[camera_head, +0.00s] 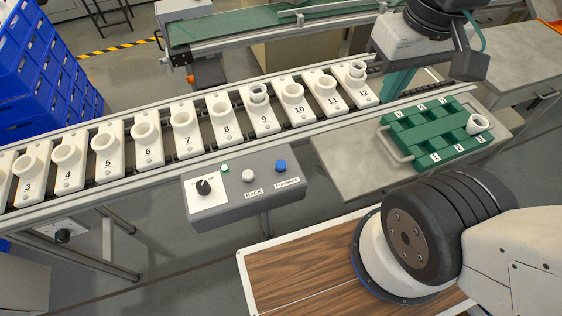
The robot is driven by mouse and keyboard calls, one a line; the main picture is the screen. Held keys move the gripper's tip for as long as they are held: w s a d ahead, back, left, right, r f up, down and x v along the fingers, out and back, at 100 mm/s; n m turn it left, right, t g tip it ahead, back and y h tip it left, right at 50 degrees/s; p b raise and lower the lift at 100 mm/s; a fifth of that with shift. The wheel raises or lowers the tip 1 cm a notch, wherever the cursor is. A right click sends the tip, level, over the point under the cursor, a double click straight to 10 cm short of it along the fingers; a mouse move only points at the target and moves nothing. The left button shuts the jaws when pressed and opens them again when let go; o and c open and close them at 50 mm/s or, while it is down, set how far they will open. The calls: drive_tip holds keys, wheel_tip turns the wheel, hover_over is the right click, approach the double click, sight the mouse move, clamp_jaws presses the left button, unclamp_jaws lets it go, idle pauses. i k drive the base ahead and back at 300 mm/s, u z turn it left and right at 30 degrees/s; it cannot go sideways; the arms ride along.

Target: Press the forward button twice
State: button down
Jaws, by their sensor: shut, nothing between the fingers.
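The grey control box (230,209) stands in front of the conveyor, near the picture's middle. Its blue button (280,166) has a label below it that appears to read FORWARD. A white button (248,176) beside it is labelled BACK. My gripper (391,93) is at the upper right, over the conveyor's right end, with its teal fingers pointing down. The fingers look shut and empty, and their tips are hard to make out. It is well to the right of the blue button and apart from it.
A black knob (203,187) and small green lamp (225,169) are on the box. Numbered white holders with sockets line the conveyor (330,123). A green tray (436,141) with one white piece (478,123) sits on a grey table (345,174). Blue crates (37,62) stand left.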

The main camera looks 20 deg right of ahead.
sight(280, 165)
drive_tip(key=k, duration=0.5)
drive_tip(key=z, duration=2.45)
drive_tip(key=k, duration=1.15)
drive_tip(key=u, duration=1.9)
